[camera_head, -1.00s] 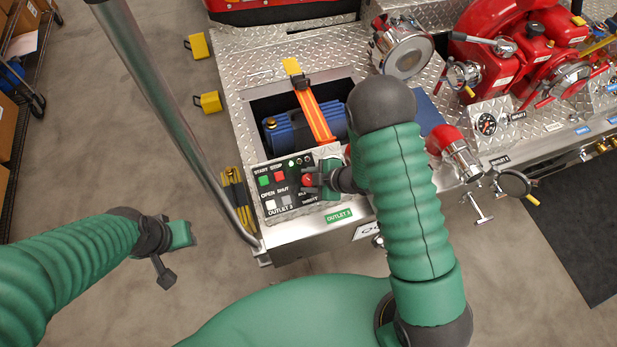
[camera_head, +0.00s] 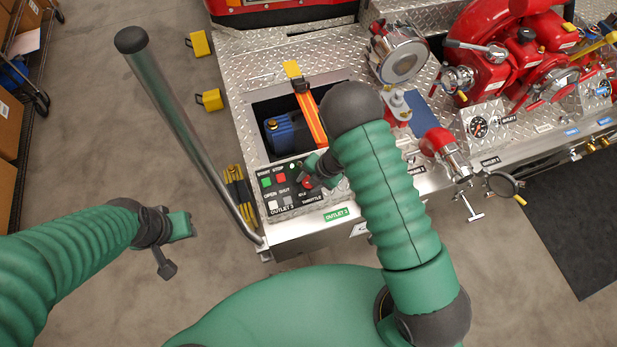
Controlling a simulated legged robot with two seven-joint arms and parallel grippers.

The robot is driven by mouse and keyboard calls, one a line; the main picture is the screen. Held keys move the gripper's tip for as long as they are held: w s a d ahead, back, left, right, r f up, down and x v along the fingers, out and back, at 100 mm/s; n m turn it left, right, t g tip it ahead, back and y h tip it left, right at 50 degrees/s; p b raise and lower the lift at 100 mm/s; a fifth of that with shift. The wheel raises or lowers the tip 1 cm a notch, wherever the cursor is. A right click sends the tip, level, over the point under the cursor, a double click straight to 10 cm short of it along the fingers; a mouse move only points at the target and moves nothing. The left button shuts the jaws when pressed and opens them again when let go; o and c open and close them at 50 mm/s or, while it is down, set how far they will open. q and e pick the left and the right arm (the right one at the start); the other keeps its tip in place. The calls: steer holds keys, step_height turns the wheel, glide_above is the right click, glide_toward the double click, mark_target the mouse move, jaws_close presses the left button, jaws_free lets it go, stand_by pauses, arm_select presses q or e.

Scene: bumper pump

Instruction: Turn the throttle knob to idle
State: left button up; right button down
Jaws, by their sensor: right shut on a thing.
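The control panel (camera_head: 283,205) sits at the near left corner of the metal deck, with green and red START/STOP buttons, OPEN/SHUT buttons and a THROTTLE label. The red throttle knob (camera_head: 307,183) is on its right part, partly covered by my gripper. My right gripper (camera_head: 310,180) reaches in from the right and is shut on the throttle knob, its green part tilted to the upper right. The knob's exact pointer setting is hidden. My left gripper (camera_head: 176,247) is open and empty over the floor at the left, apart from the panel.
A slanted metal pole (camera_head: 185,130) with a black cap stands left of the panel. A recess behind the panel holds a blue case (camera_head: 281,138) under an orange strap (camera_head: 309,117). The red pump (camera_head: 520,60), gauges and valves fill the right side.

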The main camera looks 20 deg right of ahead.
steer(key=n+h+p, duration=0.1)
steer(key=n, duration=0.1)
steer(key=n+g+p, duration=0.1)
steer(key=n+p, duration=0.1)
steer(key=shift+r+h, duration=0.15)
steer(key=shift+h, duration=0.25)
steer(key=n+h+p, duration=0.1)
steer(key=n+p, duration=0.1)
steer(key=n, duration=0.1)
steer(key=shift+n+h, duration=0.3)
steer(key=shift+n, duration=0.1)
steer(key=shift+f, duration=0.2)
steer(key=c, duration=0.9)
jaws_free()
steer(key=shift+o, duration=0.2)
